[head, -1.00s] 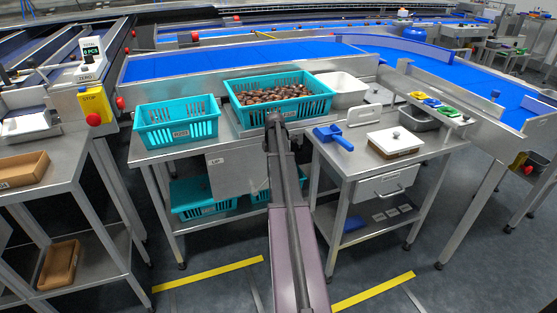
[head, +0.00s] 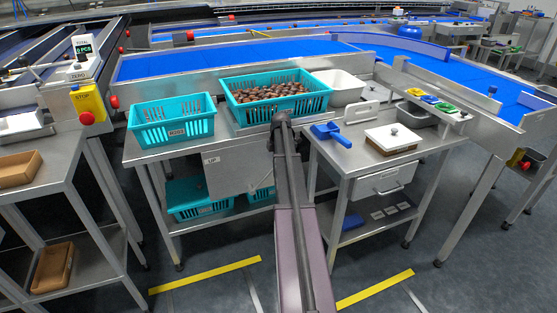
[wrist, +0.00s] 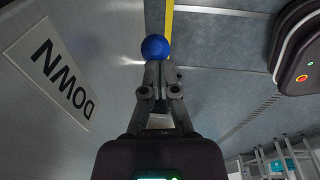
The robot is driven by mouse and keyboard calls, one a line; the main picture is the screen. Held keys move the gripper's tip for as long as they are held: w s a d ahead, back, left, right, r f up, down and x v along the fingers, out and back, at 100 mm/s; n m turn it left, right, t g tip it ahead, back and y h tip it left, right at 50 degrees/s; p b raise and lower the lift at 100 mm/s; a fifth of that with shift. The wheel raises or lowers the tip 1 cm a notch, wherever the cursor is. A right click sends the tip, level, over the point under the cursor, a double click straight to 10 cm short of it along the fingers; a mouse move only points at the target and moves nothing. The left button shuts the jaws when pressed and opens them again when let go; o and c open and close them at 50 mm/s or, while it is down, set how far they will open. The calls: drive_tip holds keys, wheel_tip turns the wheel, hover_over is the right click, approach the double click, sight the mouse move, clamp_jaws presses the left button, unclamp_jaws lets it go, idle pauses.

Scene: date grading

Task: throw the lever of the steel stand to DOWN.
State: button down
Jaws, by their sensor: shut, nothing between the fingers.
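The steel stand's side panel (head: 236,172) shows below the teal crates in the head view, with an UP plate (head: 212,160). In the wrist view the panel (wrist: 112,35) fills the left side and carries a DOWN plate (wrist: 52,75). A round blue knob (wrist: 155,47), which looks like the lever's end, stands just beyond my fingertips. My gripper (wrist: 155,66) is shut with nothing in it, and its tips point at the knob. I cannot tell whether they touch it. The lever's shaft does not show. In the head view my arm hides the gripper and knob.
A teal crate of dates (head: 325,100) and an empty-looking teal crate (head: 197,128) stand on the bench. A blue scoop (head: 331,134) and a white-lidded box (head: 393,138) are to the right. Yellow floor strips (head: 205,275) lie in front; the floor there is clear.

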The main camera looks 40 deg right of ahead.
drive_tip(key=shift+r, duration=0.1)
drive_tip(key=a+r+p, duration=0.1)
drive_tip(key=r+p, duration=0.1)
drive_tip(key=a+r+p, duration=0.1)
drive_tip(key=p, duration=0.1)
drive_tip(key=shift+w+a+r, duration=0.2)
drive_tip(key=shift+r, duration=0.2)
wheel_tip(320, 180, up, 9)
drive_tip(key=s+d+p, duration=0.1)
drive_tip(key=p, duration=0.8)
drive_tip(key=shift+s+d, duration=0.2)
drive_tip(key=shift+d, duration=0.15)
drive_tip(key=shift+a, duration=0.1)
idle(0.3)
